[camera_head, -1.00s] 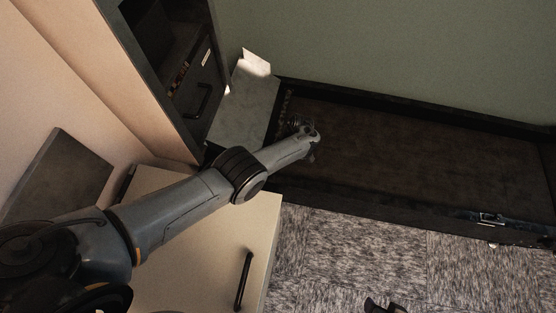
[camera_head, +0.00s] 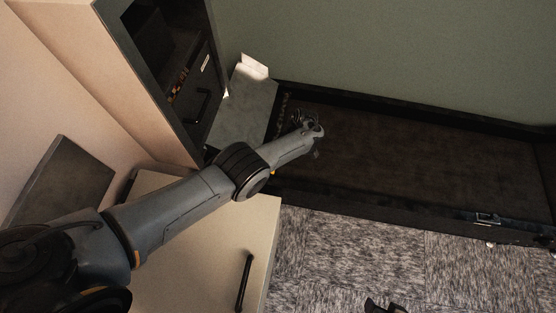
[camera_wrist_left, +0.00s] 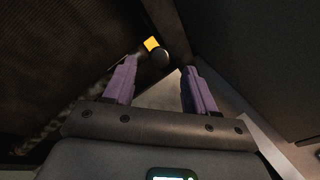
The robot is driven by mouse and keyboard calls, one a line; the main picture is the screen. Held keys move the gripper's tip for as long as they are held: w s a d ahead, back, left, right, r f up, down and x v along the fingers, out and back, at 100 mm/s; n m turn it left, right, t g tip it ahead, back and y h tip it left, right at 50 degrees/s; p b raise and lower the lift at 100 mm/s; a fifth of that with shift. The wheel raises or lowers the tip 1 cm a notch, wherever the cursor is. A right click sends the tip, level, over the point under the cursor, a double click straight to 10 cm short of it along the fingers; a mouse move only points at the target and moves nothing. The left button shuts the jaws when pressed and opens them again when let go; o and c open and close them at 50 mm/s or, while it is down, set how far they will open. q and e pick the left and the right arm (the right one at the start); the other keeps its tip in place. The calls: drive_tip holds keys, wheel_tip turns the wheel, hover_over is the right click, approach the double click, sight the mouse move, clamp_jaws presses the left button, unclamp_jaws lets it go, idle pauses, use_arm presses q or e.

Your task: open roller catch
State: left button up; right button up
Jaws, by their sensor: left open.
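The roller sorter's long dark bed (camera_head: 430,150) runs along the green wall in the head view. My left gripper (camera_head: 305,122) is over the bed's left end, small and partly hidden by its own wrist. In the left wrist view its two purple fingers (camera_wrist_left: 160,72) are apart, with nothing held between them. A round black knob (camera_wrist_left: 161,58) and a small yellow tab (camera_wrist_left: 151,44) lie just beyond the fingertips, near the left one. Whether this knob is the roller catch, I cannot tell. My right gripper is not clearly seen.
A dark cabinet (camera_head: 160,60) with a handled front stands left of the bed. A pale grey panel (camera_head: 243,110) lies between them. A cream cabinet (camera_head: 215,245) with a black handle is below my arm. A metal fitting (camera_head: 487,218) sits on the bed's front edge.

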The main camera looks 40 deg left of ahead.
use_arm(q)
drive_tip(key=p+v, duration=0.1)
drive_tip(key=v, duration=0.5)
drive_tip(key=shift+r, duration=0.25)
drive_tip(key=shift+w, duration=0.1)
drive_tip(key=shift+c, duration=0.3)
